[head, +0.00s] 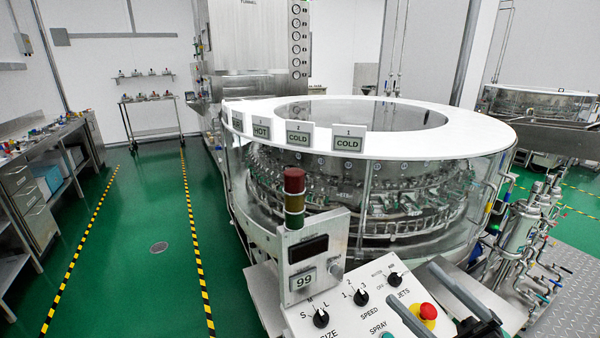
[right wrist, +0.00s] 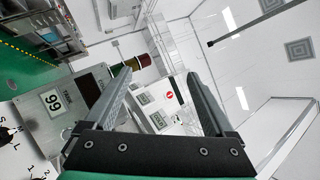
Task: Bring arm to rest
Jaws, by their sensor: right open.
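My right gripper (head: 413,282) is at the bottom right of the head view, in front of the control panel (head: 345,318). Its two dark fingers are apart with nothing between them. In the right wrist view the open fingers (right wrist: 158,82) show a clear gap, with the washer's signs behind. The panel carries black knobs marked size, speed and jets, and a red emergency button (head: 428,311) close to the fingers. I cannot tell whether a finger touches the panel. My left gripper does not show.
The round washer (head: 470,139) with a white top ring fills the middle. A red and green signal light (head: 294,195) stands on the display box (head: 308,255). Pipework (head: 525,235) is at the right. Green floor (head: 150,215) lies open at the left, beside a bench (head: 50,165).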

